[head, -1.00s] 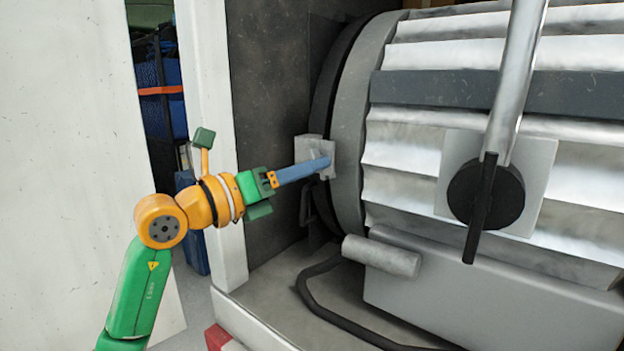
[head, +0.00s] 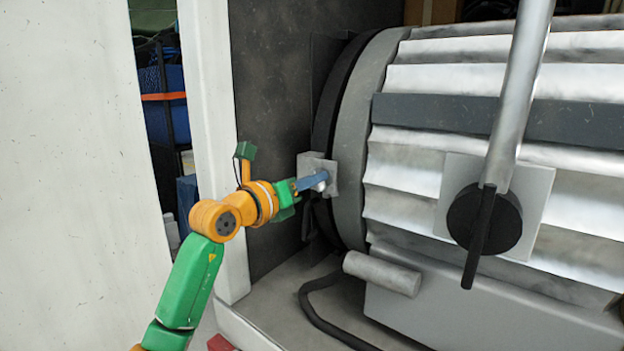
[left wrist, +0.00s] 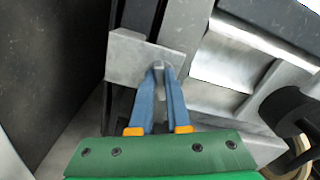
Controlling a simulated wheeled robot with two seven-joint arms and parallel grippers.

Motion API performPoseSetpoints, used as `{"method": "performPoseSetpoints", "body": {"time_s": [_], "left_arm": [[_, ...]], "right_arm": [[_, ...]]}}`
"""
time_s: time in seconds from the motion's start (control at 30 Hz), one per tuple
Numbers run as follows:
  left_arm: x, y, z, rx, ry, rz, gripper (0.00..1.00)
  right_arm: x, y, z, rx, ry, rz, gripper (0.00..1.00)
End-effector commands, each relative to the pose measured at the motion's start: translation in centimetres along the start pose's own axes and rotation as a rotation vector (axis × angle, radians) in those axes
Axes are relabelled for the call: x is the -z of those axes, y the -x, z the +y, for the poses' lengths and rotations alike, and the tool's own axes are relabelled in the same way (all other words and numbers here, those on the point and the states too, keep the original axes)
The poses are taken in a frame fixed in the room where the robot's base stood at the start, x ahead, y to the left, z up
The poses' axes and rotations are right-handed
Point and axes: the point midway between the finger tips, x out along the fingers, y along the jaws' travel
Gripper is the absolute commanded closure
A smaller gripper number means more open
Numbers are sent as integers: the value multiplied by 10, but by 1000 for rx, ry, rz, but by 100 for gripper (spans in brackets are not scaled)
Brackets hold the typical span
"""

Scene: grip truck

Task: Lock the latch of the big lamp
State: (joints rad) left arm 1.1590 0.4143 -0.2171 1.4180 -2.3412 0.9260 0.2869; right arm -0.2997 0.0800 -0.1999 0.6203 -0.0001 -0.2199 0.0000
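The big lamp (head: 420,90) is a large ribbed silver drum with a grey ring at its left end. A grey metal latch plate (head: 318,168) stands at that ring, and also shows in the left wrist view (left wrist: 128,58). A small pale latch piece (head: 321,186) sticks out at it. My left gripper (head: 325,177) has reached the plate. In the left wrist view its two blue fingers (left wrist: 160,75) are close together, with the small grey latch piece (left wrist: 159,66) between their tips, seemingly touching both. My right gripper is not in view.
A metal pole with a black round clamp (head: 485,218) stands in front of the lamp on the right. A grey cylinder (head: 382,272) and black cable (head: 325,320) lie below. A white post (head: 210,140) stands close left of the gripper.

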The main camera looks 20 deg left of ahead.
Motion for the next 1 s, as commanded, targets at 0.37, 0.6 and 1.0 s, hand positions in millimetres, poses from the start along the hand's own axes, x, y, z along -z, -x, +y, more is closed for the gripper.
{"method": "performPoseSetpoints", "body": {"time_s": [0.37, 0.6, 1.0], "left_arm": [[0, 1, 0, -4, -311, -3, 100], [-2, 0, -2, -2, -415, -6, 100], [-1, 0, -2, -2, -411, -3, 55]], "right_arm": [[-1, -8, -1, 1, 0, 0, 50], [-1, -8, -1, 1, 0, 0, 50], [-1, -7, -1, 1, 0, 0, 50]]}}
